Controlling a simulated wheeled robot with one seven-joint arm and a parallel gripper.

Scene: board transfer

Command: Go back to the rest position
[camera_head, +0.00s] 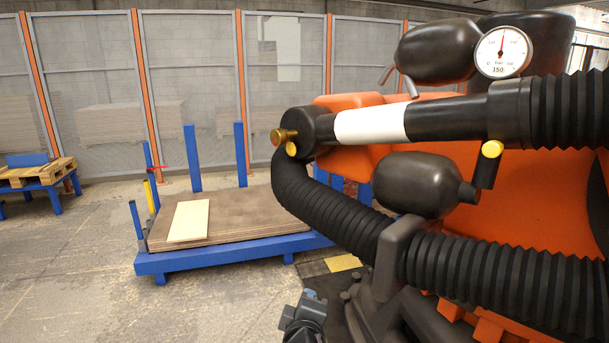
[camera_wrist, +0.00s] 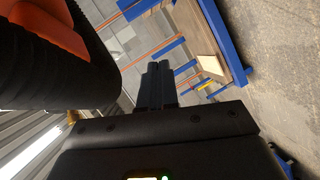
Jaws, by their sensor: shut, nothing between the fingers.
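My gripper (camera_wrist: 157,82) shows in the wrist view with its two dark fingers together and nothing between them. In the head view a dark grey part with a blue tip (camera_head: 308,310) shows at the bottom edge; I cannot make out fingers there. A pale board (camera_head: 188,221) lies flat on a stack of brown boards (camera_head: 250,213) on a blue platform (camera_head: 215,256) left of centre. The pale board also shows at the upper right of the wrist view (camera_wrist: 206,68). My gripper is apart from the boards.
A large orange and black machine with a ribbed black hose (camera_head: 480,270) and a gauge (camera_head: 502,51) fills the right side. Blue posts (camera_head: 192,158) rise from the platform. A wooden pallet (camera_head: 38,172) stands far left. Mesh fencing (camera_head: 190,80) closes the back. Floor at front left is clear.

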